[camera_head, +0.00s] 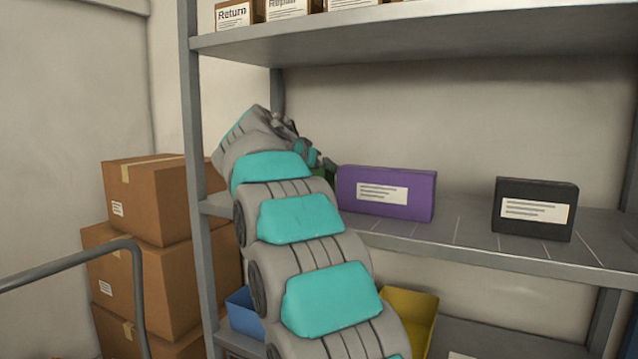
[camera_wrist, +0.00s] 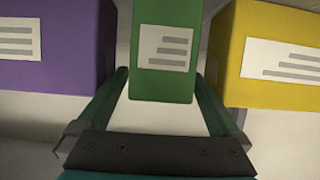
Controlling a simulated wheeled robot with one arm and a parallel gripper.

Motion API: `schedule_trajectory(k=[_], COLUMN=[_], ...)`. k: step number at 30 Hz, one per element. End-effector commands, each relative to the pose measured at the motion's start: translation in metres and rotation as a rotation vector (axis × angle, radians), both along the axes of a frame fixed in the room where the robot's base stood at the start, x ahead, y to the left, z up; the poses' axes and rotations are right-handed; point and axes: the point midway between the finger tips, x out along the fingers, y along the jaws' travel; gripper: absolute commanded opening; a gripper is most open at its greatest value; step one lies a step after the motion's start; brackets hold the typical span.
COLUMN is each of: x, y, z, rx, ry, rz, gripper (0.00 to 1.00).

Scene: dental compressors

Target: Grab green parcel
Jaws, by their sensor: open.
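The green parcel (camera_wrist: 165,82) with a white label stands upright in the middle of the wrist view. In the head view only a small green patch (camera_head: 322,173) shows past my arm, left of the purple parcel. My gripper (camera_wrist: 166,75) is open, with one finger on each side of the green parcel in the wrist view. I cannot tell whether the fingers touch it. In the head view my gripper (camera_head: 318,155) is small and partly hidden by my arm at the shelf.
The purple parcel (camera_head: 410,205) and black parcel (camera_head: 535,222) stand on the middle shelf (camera_head: 480,252). A yellow parcel (camera_wrist: 265,85) is close at the right in the wrist view. The upper shelf (camera_head: 430,38) lies above; a shelf post (camera_head: 190,120) stands left.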

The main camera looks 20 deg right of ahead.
Motion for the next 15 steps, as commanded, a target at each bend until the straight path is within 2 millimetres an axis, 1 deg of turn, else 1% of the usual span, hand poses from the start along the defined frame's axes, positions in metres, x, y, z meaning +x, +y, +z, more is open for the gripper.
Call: schedule_trajectory(k=[5, 15], x=[0.0002, 0.0002], y=[0.0002, 0.0004], z=[0.0002, 0.0000], rx=[-0.001, -0.001], ry=[-0.001, 0.000], rz=[0.001, 0.001], gripper=[1.00, 0.63])
